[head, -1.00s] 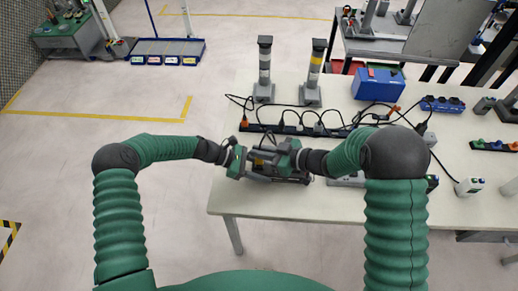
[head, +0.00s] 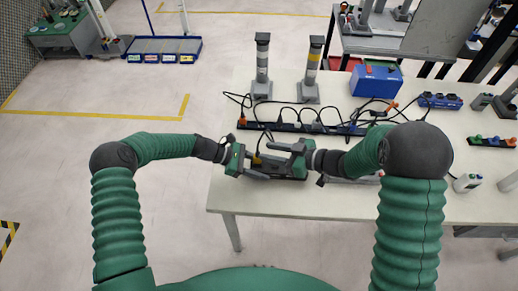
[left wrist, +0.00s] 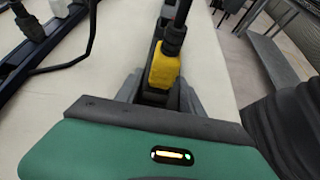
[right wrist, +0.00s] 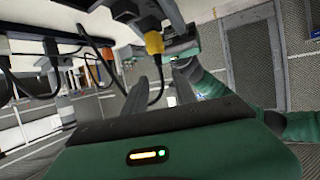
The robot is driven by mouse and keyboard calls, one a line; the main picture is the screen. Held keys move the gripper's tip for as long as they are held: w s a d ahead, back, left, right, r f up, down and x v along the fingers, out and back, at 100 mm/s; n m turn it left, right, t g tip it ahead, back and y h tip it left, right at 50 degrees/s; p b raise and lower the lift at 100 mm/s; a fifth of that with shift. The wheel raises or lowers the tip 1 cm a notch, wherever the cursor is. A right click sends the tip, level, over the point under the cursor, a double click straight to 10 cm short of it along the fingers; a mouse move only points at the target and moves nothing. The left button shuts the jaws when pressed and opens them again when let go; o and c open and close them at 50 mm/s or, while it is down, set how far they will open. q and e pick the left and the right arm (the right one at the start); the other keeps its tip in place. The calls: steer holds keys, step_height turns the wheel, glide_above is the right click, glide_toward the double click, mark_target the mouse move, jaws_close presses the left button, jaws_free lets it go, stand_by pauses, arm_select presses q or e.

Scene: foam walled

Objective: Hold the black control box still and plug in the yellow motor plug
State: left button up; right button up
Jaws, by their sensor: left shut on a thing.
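The yellow motor plug (head: 256,158) stands at the left end of the black control box (head: 286,177). In the left wrist view the plug (left wrist: 165,65) meets the dark box (left wrist: 154,96), its cable rising from the top. I cannot tell how deep it sits. My left gripper (head: 254,172) is shut on the box at that end. My right gripper (head: 290,149) is open and empty over the box, right of the plug. In the right wrist view the plug (right wrist: 153,43) is beyond the fingers (right wrist: 148,78), apart from them, with its cable looping down.
A power strip (head: 290,127) with several plugs and looping black cables lies just behind the box. Two grey posts (head: 262,68) and a blue case (head: 377,80) stand farther back. The table's front strip (head: 300,202) is clear.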

arm_select(q)
steer(key=shift+d, duration=0.1)
arm_select(e)
steer(key=v, duration=0.7)
steer(key=shift+a, duration=0.1)
arm_select(q)
steer(key=o, duration=1.1)
steer(key=shift+c, duration=0.2)
